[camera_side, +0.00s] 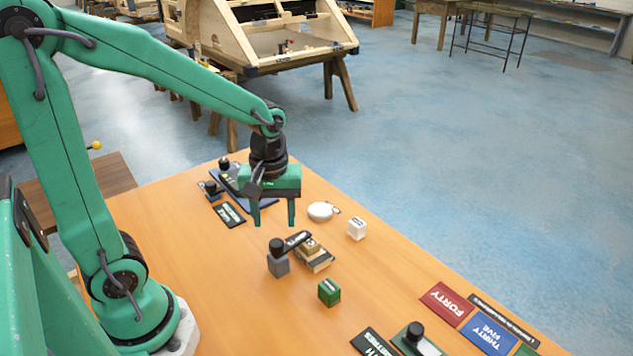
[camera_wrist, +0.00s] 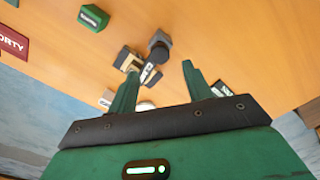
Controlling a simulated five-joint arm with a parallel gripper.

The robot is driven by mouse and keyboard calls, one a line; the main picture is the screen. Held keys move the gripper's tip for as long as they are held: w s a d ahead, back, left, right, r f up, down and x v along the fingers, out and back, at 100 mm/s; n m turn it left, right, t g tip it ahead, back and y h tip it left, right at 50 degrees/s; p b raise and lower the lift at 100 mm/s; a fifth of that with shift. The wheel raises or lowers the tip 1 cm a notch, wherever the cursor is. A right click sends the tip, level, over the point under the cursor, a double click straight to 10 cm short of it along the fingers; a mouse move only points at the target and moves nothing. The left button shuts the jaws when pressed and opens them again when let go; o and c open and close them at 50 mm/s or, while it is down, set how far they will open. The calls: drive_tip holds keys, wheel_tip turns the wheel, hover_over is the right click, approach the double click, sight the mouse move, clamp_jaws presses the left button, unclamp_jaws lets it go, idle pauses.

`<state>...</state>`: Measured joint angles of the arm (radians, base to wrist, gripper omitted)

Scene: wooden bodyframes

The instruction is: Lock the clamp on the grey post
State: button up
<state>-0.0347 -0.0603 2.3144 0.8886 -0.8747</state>
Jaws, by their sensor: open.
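The clamp's grey post (camera_side: 279,266) stands on the table's middle, with a black round knob (camera_side: 276,245) on top. A black clamp arm (camera_side: 298,240) reaches from the post toward a small stack of wooden pieces (camera_side: 314,256). I cannot tell whether the arm presses on the stack. In the wrist view the knob (camera_wrist: 159,41) and the arm (camera_wrist: 149,75) show between and beyond my fingers. My gripper (camera_side: 273,221) is open and empty, pointing down above the table, behind the clamp and apart from it. Its fingers also show in the wrist view (camera_wrist: 158,72).
A green block (camera_side: 329,292) lies in front of the clamp, and a white block (camera_side: 356,229) and a round white piece (camera_side: 320,211) behind it. A dark tray (camera_side: 262,205) with black-knobbed parts is at the back left. Coloured number plates (camera_side: 447,304) lie at right.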

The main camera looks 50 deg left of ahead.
sight(276, 242)
drive_tip(key=shift+f, duration=3.35)
clamp_jaws()
